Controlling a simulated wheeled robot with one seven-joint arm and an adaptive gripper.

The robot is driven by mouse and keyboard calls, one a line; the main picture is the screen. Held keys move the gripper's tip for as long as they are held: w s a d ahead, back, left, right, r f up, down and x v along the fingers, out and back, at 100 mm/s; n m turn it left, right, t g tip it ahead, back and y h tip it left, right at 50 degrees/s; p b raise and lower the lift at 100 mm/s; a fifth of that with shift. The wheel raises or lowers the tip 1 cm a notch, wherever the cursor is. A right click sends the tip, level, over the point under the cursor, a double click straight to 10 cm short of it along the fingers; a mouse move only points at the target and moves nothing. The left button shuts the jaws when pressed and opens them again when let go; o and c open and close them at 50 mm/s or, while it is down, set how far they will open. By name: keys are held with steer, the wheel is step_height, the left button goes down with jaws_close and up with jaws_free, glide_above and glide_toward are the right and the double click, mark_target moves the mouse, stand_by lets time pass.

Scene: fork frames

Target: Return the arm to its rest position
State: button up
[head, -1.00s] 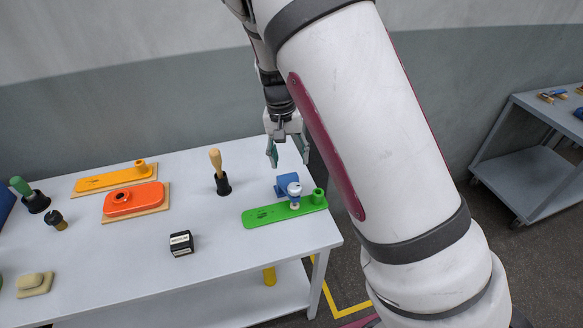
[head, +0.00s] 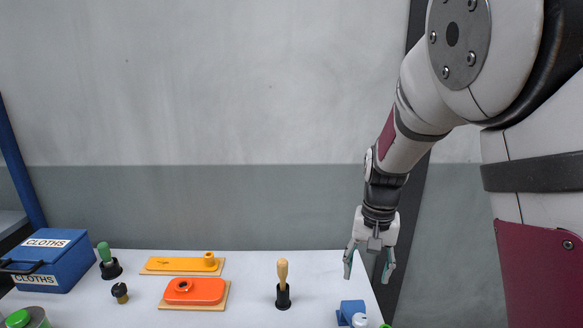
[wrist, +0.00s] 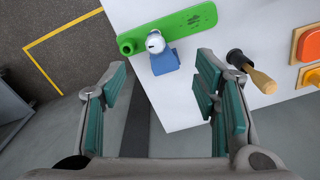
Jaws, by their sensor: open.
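My gripper (head: 369,268) hangs from my arm with its fingers pointing down, above the right end of the white table (head: 240,300) in the head view. Its two fingers are spread apart, with nothing between them. In the wrist view my gripper (wrist: 160,105) also shows open and empty, its teal pads apart. A blue block (wrist: 164,62) with a white round-topped piece (wrist: 155,42) stands beside a green plate (wrist: 175,28) beyond the fingers. The blue block (head: 350,309) is partly cut off at the bottom of the head view.
A wooden-handled tool (head: 283,285) stands in a black holder left of my gripper. Orange (head: 194,291) and yellow (head: 182,264) plates lie further left. A blue box (head: 48,258) labelled CLOTHS sits at the far left. A wall (head: 220,120) rises behind the table.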

steer(key=s+d+r+n+t, duration=0.1)
steer(key=s+r+n+t, duration=0.1)
steer(key=s+r, duration=0.5)
steer(key=s+r+n+t+b, duration=0.1)
steer(key=s+r+n+t, duration=0.1)
steer(key=s+r, duration=0.6)
steer(key=s+t, duration=0.1)
steer(key=s, duration=0.6)
steer(key=shift+s+d, duration=0.3)
steer(key=shift+d, duration=0.1)
steer(key=m+g+y+b, duration=0.1)
steer(key=m+g+b, duration=0.1)
steer(key=m+g, duration=0.25)
glide_above(362, 317)
steer(key=d, duration=0.2)
step_height(362, 317, down, 20)
steer(key=f, duration=0.4)
steer(key=a+f, duration=0.1)
steer(key=f, duration=0.4)
steer(key=a+f+p, duration=0.1)
steer(key=f, duration=0.3)
steer(key=shift+f, duration=0.35)
